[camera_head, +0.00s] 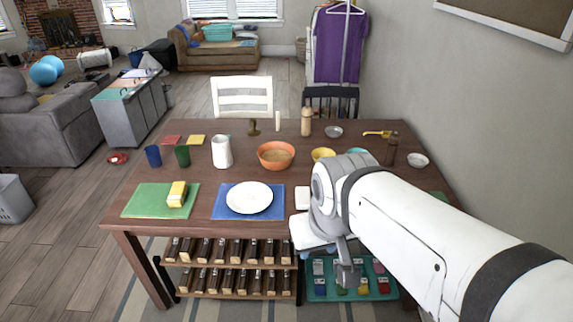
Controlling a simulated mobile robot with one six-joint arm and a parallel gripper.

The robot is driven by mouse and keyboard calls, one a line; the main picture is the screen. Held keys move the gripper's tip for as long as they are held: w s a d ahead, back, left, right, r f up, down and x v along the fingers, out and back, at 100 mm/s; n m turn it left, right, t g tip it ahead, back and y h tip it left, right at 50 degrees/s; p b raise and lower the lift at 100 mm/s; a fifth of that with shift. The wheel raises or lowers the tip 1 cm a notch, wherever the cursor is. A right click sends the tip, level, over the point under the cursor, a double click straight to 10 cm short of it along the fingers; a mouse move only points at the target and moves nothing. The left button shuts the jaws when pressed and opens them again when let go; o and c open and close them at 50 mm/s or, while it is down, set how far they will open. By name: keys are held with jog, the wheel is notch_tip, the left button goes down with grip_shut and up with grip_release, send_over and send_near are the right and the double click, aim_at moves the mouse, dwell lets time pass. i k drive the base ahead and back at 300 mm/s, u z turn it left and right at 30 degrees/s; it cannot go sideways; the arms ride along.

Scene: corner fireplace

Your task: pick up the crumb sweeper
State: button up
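I cannot tell for certain which thing is the crumb sweeper. A yellow item with a pale side (177,194) lies on the green placemat (140,202) at the table's front left. A small yellow tool with a handle (380,133) lies near the table's back right. My arm comes in from the right, and my grey gripper (348,275) hangs at the table's front edge, in front of the lower shelf. It is apart from both yellow things. Its fingers are too small and dark to show whether they are open. My arm hides the table's front right part.
The wooden table (115,212) holds a white plate (249,197), white pitcher (221,152), orange bowl (276,155), yellow bowl (322,154), cups and a tall bottle (306,122). Racks of small items (225,281) stand below. A white chair (241,97) stands behind. Floor at left is mostly clear.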

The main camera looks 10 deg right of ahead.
aim_at(303, 195)
jog(key=i, duration=0.85)
jog(key=u, duration=0.05)
